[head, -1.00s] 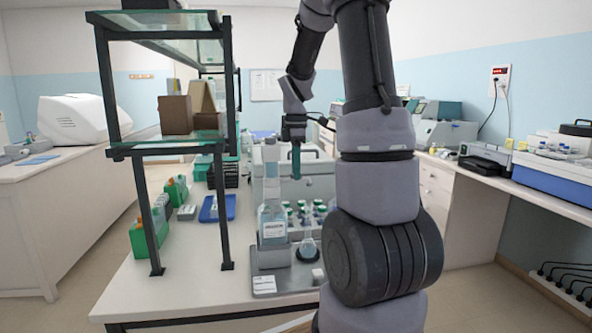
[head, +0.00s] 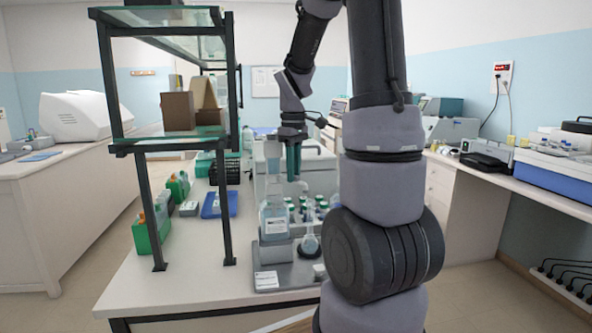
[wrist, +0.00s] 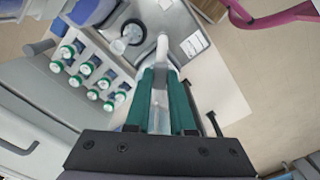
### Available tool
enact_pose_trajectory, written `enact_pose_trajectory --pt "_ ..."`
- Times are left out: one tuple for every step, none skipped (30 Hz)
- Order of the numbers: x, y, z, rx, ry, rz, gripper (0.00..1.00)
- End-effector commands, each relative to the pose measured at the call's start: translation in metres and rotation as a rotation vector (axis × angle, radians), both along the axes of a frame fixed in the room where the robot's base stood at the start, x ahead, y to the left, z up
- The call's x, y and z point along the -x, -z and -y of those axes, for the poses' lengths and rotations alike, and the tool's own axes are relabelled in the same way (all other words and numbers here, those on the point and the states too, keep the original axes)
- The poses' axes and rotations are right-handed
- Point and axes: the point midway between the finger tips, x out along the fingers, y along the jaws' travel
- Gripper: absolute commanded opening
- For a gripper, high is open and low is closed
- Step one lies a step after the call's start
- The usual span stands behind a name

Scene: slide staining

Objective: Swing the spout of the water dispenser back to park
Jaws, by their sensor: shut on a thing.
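The water dispenser (head: 274,222) is a clear labelled bottle with a tall neck on a grey base plate (head: 292,275). Its pale spout (wrist: 162,52) runs between my gripper's green fingers in the wrist view, and its tip shows in the head view (head: 304,185). My gripper (head: 294,165) points down beside the bottle's neck. In the wrist view my gripper (wrist: 160,98) is shut on the spout, with a finger on each side. The fingers hide part of the spout and bottle.
A small clear flask (head: 309,244) stands on the base plate, right of the bottle. Several green-capped bottles (wrist: 92,72) stand in a rack behind. A glass-shelved black frame (head: 145,190) stands at left, with a blue tray (head: 219,204) beyond it.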

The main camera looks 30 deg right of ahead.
Motion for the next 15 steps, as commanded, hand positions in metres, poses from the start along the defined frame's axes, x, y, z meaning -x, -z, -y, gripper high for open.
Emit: enact_pose_trajectory --pt "0.001 -0.001 -0.003 0.000 0.043 0.002 0.00" --pt "0.001 -0.001 -0.004 0.000 0.071 0.002 0.00" --pt "0.002 -0.001 -0.006 0.000 0.108 0.002 0.00" --pt "0.003 -0.001 -0.007 0.000 0.136 0.002 0.00" --pt "0.003 -0.001 -0.009 0.000 0.165 0.002 0.00" --pt "0.004 -0.001 -0.011 0.000 0.204 0.001 0.00" --pt "0.004 -0.001 -0.012 0.000 0.232 0.001 0.00" --pt "0.004 -0.001 -0.014 0.000 0.261 0.001 0.00" --pt "0.005 -0.001 -0.016 0.000 0.298 0.001 0.00" --pt "0.005 -0.001 -0.018 0.000 0.325 0.001 0.00" --pt "0.005 -0.001 -0.020 0.000 0.352 0.001 0.00" --pt "0.006 0.000 -0.022 0.000 0.389 0.001 0.00" --pt "0.006 0.000 -0.024 0.000 0.415 0.001 0.00" --pt "0.006 0.000 -0.026 0.000 0.441 0.001 0.00" --pt "0.006 0.000 -0.028 0.000 0.475 0.001 0.00"
